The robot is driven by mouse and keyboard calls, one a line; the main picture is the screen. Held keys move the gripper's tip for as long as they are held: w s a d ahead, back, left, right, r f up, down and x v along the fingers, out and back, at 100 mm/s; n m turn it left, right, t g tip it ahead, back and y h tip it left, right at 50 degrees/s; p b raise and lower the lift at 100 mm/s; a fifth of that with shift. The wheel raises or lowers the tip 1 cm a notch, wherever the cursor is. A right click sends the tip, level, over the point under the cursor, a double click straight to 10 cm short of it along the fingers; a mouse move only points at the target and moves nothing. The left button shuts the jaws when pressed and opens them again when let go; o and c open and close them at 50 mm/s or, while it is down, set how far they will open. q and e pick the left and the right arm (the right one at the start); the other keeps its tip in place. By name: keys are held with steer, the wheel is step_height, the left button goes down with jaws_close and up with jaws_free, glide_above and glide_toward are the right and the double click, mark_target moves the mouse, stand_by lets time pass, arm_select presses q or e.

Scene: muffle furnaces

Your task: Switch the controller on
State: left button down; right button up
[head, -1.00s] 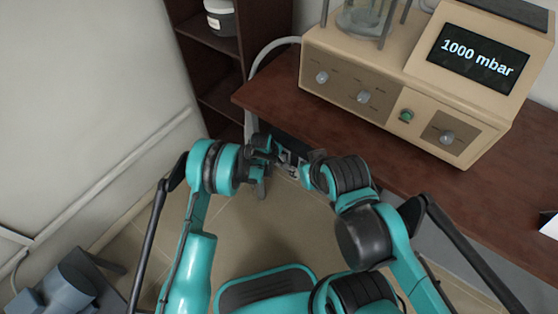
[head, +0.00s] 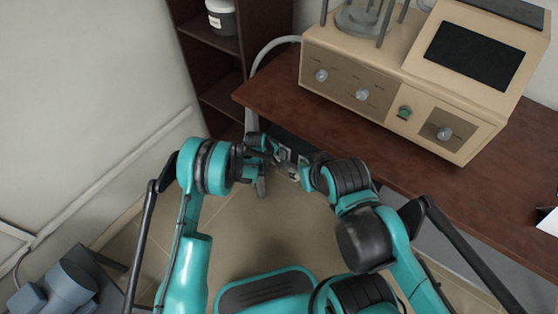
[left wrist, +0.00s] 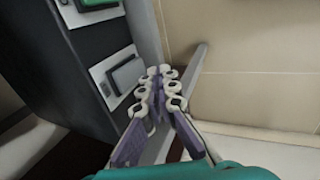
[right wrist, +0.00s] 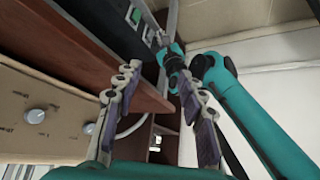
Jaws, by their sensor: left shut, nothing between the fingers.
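A black box (left wrist: 70,60) sits under the table edge, with a green switch (left wrist: 95,4) and a grey rocker switch (left wrist: 125,75) on a light plate. My left gripper (left wrist: 162,80) is shut and empty, its fingertips beside the grey rocker; I cannot tell whether they touch it. In the head view the left gripper (head: 264,160) is low by the table's front edge. My right gripper (right wrist: 163,82) is open and empty; the box's green switch (right wrist: 134,15) shows beyond it. A beige unit (head: 390,85) on the table has knobs, a green button (head: 404,112) and a dark display (head: 470,55).
The brown table (head: 350,130) has a clear front strip. A dark shelf (head: 215,60) with a white container (head: 221,18) stands at the left. A grey hose (head: 262,58) runs down behind the table. The tiled floor is open below my arms.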

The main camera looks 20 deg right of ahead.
arm_select(q)
steer(key=p+v, duration=0.4)
steer(key=v, duration=0.6)
steer(key=shift+r, duration=0.3)
arm_select(e)
steer(key=r, duration=0.4)
steer(key=shift+s+a, duration=0.15)
steer(key=shift+s, duration=0.25)
arm_select(q)
steer(key=shift+s+a, duration=0.1)
